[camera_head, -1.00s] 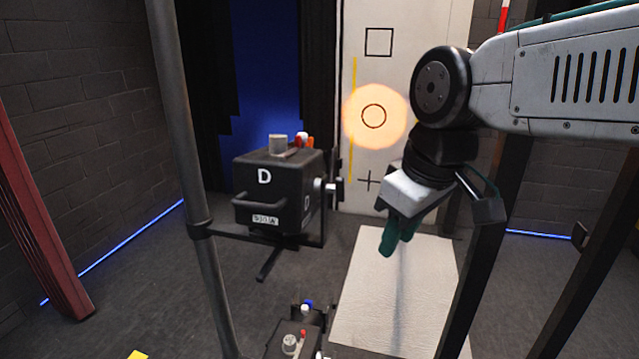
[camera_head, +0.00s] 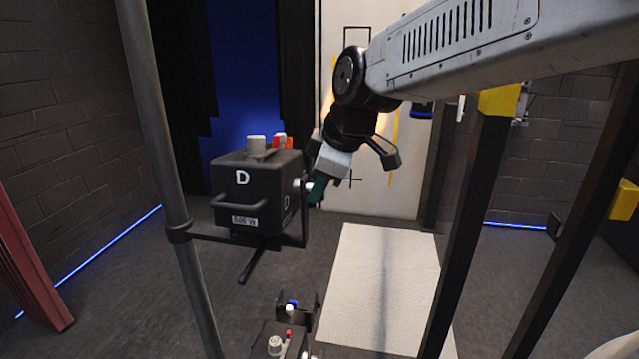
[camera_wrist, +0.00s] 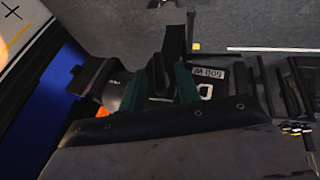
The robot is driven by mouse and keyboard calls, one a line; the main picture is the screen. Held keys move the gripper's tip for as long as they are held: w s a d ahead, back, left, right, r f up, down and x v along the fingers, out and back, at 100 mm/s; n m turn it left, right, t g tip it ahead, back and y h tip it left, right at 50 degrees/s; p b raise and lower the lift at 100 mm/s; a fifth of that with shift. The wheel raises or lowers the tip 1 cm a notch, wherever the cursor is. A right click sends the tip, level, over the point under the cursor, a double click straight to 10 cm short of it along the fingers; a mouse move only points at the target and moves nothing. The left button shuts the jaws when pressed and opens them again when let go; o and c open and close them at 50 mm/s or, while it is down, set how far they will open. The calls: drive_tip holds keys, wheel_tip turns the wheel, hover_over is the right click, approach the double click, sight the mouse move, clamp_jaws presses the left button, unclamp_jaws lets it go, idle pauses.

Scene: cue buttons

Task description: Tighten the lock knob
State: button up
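The black lamp housing (camera_head: 258,190), marked D, hangs in a yoke (camera_head: 285,243) on the grey pole. A pale lock knob (camera_head: 309,186) shows at its right side, by the yoke arm, partly hidden by my gripper. My gripper (camera_head: 318,190), with dark green fingers, is right beside the knob; the head view does not show whether they touch. In the wrist view, the fingers of my gripper (camera_wrist: 162,88) stand apart, with the dark lamp housing (camera_wrist: 216,95) behind and to the right. I cannot make out the knob clearly between them.
The grey pole (camera_head: 165,180) stands left of the lamp. A second lamp unit (camera_head: 280,340) sits low in front. Dark posts (camera_head: 470,200) stand at the right, below my arm. A pale mat (camera_head: 385,285) lies on the open floor.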

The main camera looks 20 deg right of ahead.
drive_tip(key=shift+f, duration=0.15)
clamp_jaws()
